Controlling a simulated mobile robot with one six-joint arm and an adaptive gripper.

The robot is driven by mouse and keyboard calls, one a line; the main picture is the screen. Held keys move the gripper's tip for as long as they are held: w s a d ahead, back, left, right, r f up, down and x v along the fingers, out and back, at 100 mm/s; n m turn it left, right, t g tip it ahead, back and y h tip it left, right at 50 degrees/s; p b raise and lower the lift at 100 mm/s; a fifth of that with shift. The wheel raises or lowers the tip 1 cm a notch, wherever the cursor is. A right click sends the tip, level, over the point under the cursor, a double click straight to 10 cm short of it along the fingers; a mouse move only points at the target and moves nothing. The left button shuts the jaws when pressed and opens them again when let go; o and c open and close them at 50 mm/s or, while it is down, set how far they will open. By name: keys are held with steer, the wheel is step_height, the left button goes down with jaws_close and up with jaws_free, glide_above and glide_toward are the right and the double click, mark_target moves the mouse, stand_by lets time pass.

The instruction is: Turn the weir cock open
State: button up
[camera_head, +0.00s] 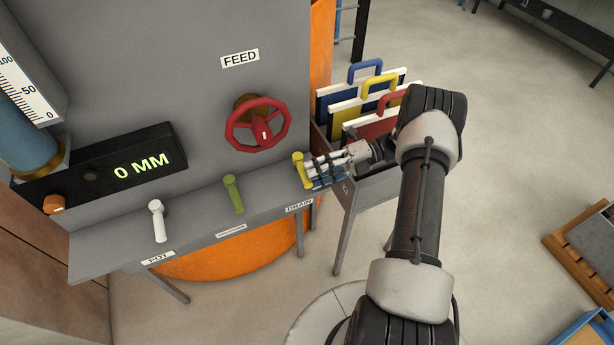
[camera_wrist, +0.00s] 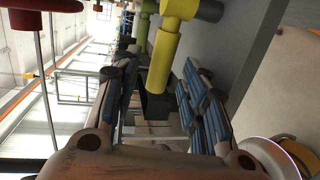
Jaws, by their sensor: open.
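A green cock lever (camera_head: 234,194) stands upright in the middle of the grey ledge, above a small label (camera_head: 231,230) too small to read. A white lever (camera_head: 157,221) stands left, by the POT label (camera_head: 158,257). A yellow lever (camera_head: 300,170) stands right, by the DRAIN label (camera_head: 299,206). My gripper (camera_head: 316,172) is at the yellow lever. In the wrist view the yellow lever (camera_wrist: 163,62) lies between the open fingers, apart from the pads as far as I can tell. The green lever (camera_wrist: 141,28) shows beyond it.
A red FEED handwheel (camera_head: 257,125) is on the panel above the levers. A display (camera_head: 140,167) reads 0 MM. A rack of coloured boards (camera_head: 370,105) stands right of the panel, close behind my gripper. Open floor (camera_head: 520,150) lies to the right.

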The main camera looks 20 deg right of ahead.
steer(key=shift+v, duration=1.95)
